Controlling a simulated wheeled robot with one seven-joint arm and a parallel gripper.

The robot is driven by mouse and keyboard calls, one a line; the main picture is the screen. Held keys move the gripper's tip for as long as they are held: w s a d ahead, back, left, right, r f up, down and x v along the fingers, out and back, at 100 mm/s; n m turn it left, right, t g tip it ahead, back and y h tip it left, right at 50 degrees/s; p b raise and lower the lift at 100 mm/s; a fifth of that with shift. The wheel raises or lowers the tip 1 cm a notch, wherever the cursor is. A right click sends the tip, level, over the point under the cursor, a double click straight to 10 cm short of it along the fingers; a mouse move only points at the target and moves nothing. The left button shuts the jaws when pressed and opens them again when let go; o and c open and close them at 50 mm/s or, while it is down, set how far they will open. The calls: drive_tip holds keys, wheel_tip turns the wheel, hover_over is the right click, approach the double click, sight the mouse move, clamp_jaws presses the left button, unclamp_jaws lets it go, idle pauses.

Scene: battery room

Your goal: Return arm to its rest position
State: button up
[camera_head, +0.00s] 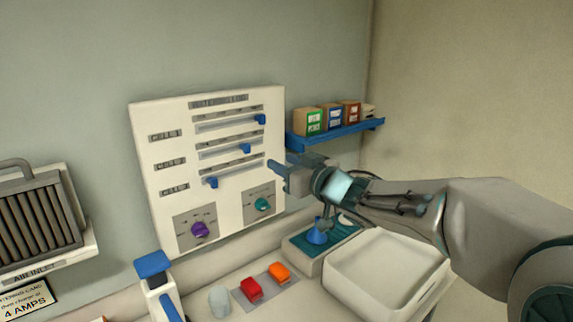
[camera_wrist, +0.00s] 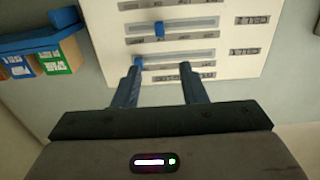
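My gripper (camera_head: 280,172) is in front of the right side of the white wall panel (camera_head: 150,130), at the height of the lowest slider. In the wrist view, its two fingers (camera_wrist: 158,80) are apart with nothing between them, so it is open. The panel carries three sliders with blue knobs. The top knob (camera_head: 260,119) is far right, the middle knob (camera_head: 245,148) is right of centre, and the bottom knob (camera_head: 212,182) is at the left. A purple dial (camera_head: 199,229) and a teal dial (camera_head: 262,204) sit below. My arm reaches in from the right.
A blue shelf (camera_head: 340,133) with several small boxes is just above my gripper. Below are a white tray (camera_head: 385,275), a blue funnel-like piece (camera_head: 316,235), red (camera_head: 251,289) and orange (camera_head: 279,273) blocks, and a blue-topped bottle (camera_head: 154,266). A grey heater-like unit (camera_head: 35,217) is at left.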

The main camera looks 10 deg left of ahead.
drive_tip(key=s+d+f+m+h, duration=0.2)
drive_tip(key=d+f+m+h, duration=0.15)
drive_tip(key=d, duration=0.35)
drive_tip(key=s+d+f+m+h, duration=0.2)
drive_tip(key=d+h, duration=0.3)
drive_tip(key=d, duration=0.3)
drive_tip(key=s+d+f+m+h, duration=0.2)
drive_tip(key=d+f+h, duration=0.1)
drive_tip(key=d+h, duration=0.3)
drive_tip(key=s+d+f+m+g, duration=0.1)
drive_tip(key=s+d+f+g, duration=0.1)
drive_tip(key=s, duration=0.5)
drive_tip(key=s+d+f+g, duration=0.3)
drive_tip(key=s+f, duration=0.2)
drive_tip(key=s, duration=0.2)
drive_tip(key=s+d+f+m+g, duration=0.1)
drive_tip(key=s+d+f+g, duration=0.1)
drive_tip(key=s+f, duration=0.2)
drive_tip(key=s, duration=0.3)
drive_tip(key=shift+d+m+g, duration=0.25)
drive_tip(key=shift+m+g, duration=0.1)
drive_tip(key=shift+g, duration=0.05)
drive_tip(key=shift+y, duration=0.25)
